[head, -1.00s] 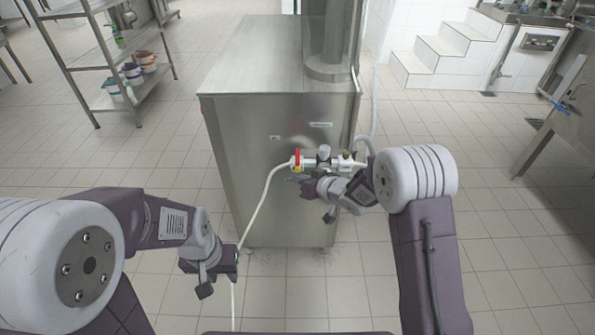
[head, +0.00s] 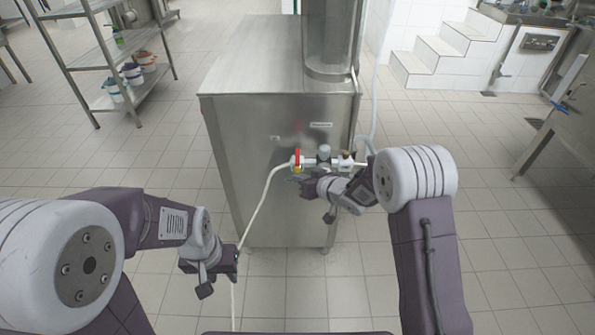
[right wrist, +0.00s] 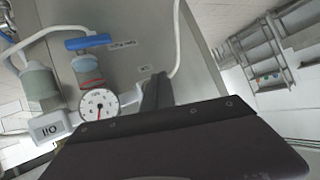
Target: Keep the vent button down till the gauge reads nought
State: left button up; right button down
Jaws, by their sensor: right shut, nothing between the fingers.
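A white round gauge (right wrist: 98,106) with a red needle shows in the right wrist view; its reading is too small to tell surely. It belongs to a white pipe assembly (head: 323,162) on the front of a steel cabinet (head: 265,120). My right gripper (head: 308,186) is just below this assembly. Its dark fingers (right wrist: 157,88) are shut with nothing between them, close to a small label on the cabinet front. I cannot make out the vent button; the fingers may hide it. My left gripper (head: 236,262) is low at the left, its jaws unclear.
A red lever (head: 297,156) is at the assembly's left end. A blue lever (right wrist: 90,42) shows above the gauge in the right wrist view. A white hose (head: 262,203) hangs down to the left. A rack (head: 110,60) stands back left. The tiled floor is clear around the cabinet.

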jog(key=shift+w+p, duration=0.3)
jog(key=shift+w, duration=0.1)
jog(key=shift+w+r+p, duration=0.1)
jog(key=shift+w+p, duration=0.3)
jog(key=shift+w, duration=0.1)
dwell(1.9)
dwell(2.2)
jog(key=shift+s, duration=0.9)
jog(key=s+b, duration=0.1)
jog(key=s, duration=0.4)
